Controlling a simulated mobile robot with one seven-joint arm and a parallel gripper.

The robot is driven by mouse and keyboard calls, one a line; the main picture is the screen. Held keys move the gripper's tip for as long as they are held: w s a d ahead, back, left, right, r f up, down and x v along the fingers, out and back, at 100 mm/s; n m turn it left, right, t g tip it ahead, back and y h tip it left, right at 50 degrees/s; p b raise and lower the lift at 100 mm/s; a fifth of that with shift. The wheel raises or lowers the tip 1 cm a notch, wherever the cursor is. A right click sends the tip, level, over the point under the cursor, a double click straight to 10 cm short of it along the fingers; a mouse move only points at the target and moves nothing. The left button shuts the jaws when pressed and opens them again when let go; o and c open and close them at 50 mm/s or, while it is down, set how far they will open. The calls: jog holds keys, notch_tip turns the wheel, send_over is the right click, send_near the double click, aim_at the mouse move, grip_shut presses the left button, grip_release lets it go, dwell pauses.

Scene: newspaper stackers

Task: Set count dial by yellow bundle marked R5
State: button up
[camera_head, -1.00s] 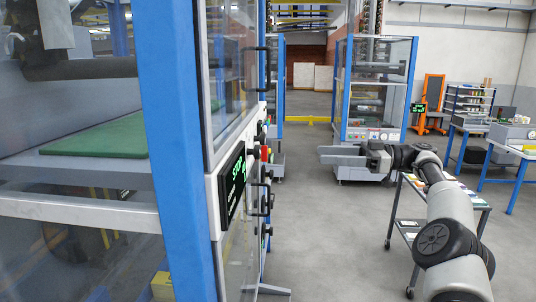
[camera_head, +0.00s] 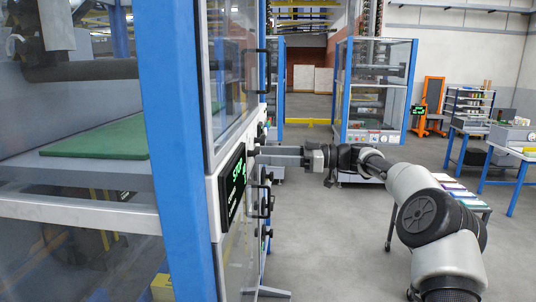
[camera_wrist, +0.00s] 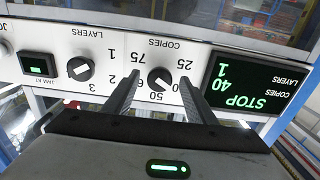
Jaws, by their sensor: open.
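The copies dial (camera_wrist: 159,79), a dark knob with a pale pointer, is on the white control panel (camera_wrist: 110,48). Numbers such as 25, 50 and 75 ring it, upside down in the wrist view. My gripper (camera_wrist: 160,84) is open, its fingers reaching to either side of this dial; contact cannot be told. The display (camera_wrist: 240,88) reads STOP, copies 40, layers 1. In the head view my gripper (camera_head: 259,156) is at the panel, beside the display (camera_head: 232,188). A yellow item (camera_head: 162,288) shows low behind the machine's frame; no R5 mark is readable.
The layers dial (camera_wrist: 80,69) and a lit green jam button (camera_wrist: 37,67) are along the same panel. Door handles (camera_head: 266,202) jut out below. A cart (camera_head: 465,197) stands behind my arm. The floor at centre is clear.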

jog(key=shift+a, duration=0.1)
jog(key=c, duration=1)
jog(key=shift+c, duration=0.2)
jog(key=shift+m, duration=0.3)
jog(key=m+p, duration=0.2)
jog(key=m, duration=0.9)
jog(key=shift+s+p, duration=0.1)
jog(key=shift+p, duration=0.2)
